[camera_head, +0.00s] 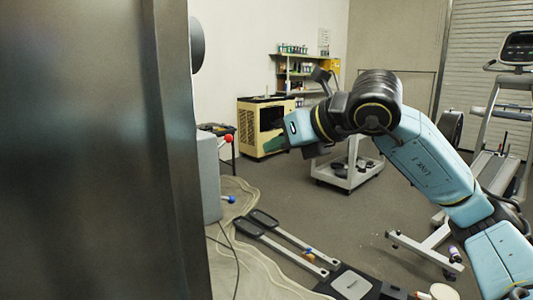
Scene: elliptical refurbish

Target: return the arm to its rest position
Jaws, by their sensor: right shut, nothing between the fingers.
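My right arm (420,155), light blue with black joints, reaches in from the lower right and bends at a black elbow-like joint near the middle of the view. Its far end, with my right gripper (297,130), points left and away in front of the wooden cabinet. The gripper is shut with nothing held; its fingertips are small and partly hidden by the wrist. It touches nothing that I can see. My left arm and left gripper are not in view.
A large dark panel (85,150) fills the left side. A grey box (207,178) with red and blue knobs stands beside it. A white cart (350,165), a wooden cabinet (250,125) and shelves (298,70) are behind. A treadmill (500,140) stands right. Flat equipment (290,240) lies on the floor.

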